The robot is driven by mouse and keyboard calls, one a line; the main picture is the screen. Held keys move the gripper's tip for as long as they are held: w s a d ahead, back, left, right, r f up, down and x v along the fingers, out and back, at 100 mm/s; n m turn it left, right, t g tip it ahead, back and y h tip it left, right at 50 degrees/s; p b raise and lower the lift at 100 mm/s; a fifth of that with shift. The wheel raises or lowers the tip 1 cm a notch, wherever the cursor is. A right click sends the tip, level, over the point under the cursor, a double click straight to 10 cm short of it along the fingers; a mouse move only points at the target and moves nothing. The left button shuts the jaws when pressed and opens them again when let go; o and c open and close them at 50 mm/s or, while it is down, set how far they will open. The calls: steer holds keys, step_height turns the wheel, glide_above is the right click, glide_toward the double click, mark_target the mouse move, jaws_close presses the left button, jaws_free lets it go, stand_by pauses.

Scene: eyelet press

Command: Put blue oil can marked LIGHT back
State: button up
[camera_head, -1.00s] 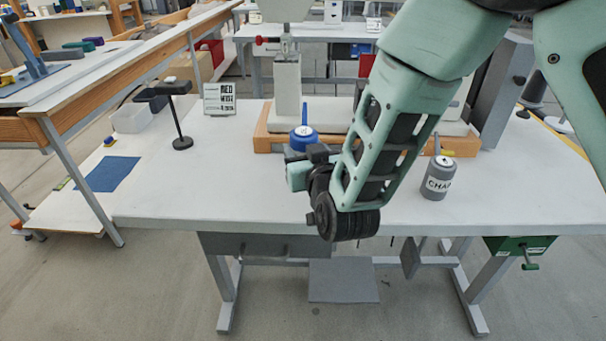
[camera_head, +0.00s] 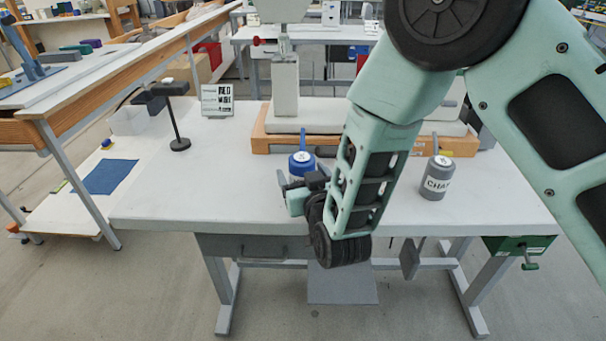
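A blue oil can (camera_head: 301,163) with a blue spout and a pale cap mark stands on the white table in front of the press. Its lower part is hidden by my gripper, and no writing on it can be read. My gripper (camera_head: 290,181) is low over the table at the can's near side. One grey finger shows to the left of the can and looks spread out from it. The other finger is mostly hidden, and contact with the can cannot be made out.
A grey can marked "CHA…" (camera_head: 437,178) stands on the right of the table. The press (camera_head: 286,95) rises from a wooden base (camera_head: 262,141) at the back. A lamp-like stand (camera_head: 178,120) and a lettered sign (camera_head: 217,100) are on the left. The table's front left is clear.

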steer(key=shift+r, duration=0.1)
steer(key=shift+r, duration=0.15)
steer(key=v, duration=1.2)
steer(key=shift+b, duration=0.3)
steer(key=s+n+g, duration=0.2)
steer(key=s+g, duration=0.5)
steer(key=g, duration=0.3)
steer(key=s+d+r+n+g+h, duration=0.2)
steer(key=s+d+r+g+h, duration=0.2)
steer(key=s+d, duration=0.6)
steer(key=shift+s+d+r+g, duration=0.2)
steer(key=shift+s+r+g, duration=0.5)
steer(key=shift+s+g, duration=0.4)
